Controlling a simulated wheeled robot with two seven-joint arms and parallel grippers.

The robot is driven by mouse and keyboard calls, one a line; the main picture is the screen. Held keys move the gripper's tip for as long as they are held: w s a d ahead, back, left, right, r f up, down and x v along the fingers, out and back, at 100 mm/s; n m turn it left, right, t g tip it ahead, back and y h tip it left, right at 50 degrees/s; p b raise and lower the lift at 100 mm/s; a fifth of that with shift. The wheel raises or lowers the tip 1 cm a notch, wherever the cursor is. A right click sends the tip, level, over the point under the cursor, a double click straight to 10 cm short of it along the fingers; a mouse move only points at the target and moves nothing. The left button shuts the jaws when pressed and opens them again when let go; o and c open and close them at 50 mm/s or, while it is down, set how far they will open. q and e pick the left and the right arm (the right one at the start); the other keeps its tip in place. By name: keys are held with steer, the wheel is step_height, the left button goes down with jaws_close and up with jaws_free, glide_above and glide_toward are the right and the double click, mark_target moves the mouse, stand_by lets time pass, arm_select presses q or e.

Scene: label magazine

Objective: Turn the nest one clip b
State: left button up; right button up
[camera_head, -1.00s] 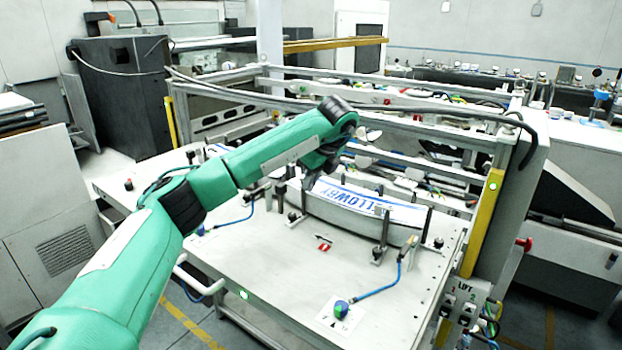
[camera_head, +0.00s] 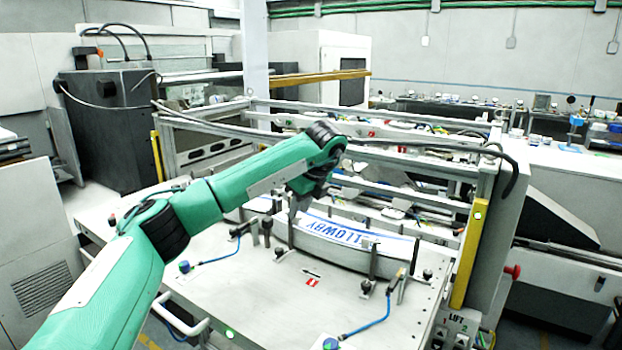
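A curved stack of white labels (camera_head: 350,236) with blue lettering stands in a nest on the pale machine table (camera_head: 235,300). Small dark upright posts and clamps stand around it: one clamp (camera_head: 243,229) at its left end, a post (camera_head: 373,262) at its front, and a clamp with a tan handle (camera_head: 402,283) at its right. Which part is clip b cannot be told. My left gripper (camera_head: 296,208) points down at the stack's left end and covers part of it. Its fingers are dark and small, so their opening and any contact cannot be told. My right gripper is out of view.
A blue-green knob (camera_head: 330,343) and a blue knob (camera_head: 184,266) with blue hoses sit on the table. A metal rail frame (camera_head: 400,152) runs behind the stack. A yellow post (camera_head: 469,254) stands at the right. The table's front middle is mostly clear.

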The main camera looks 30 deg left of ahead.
arm_select(q)
steer(key=b+v, duration=0.1)
steer(key=v, duration=1)
stand_by(0.5)
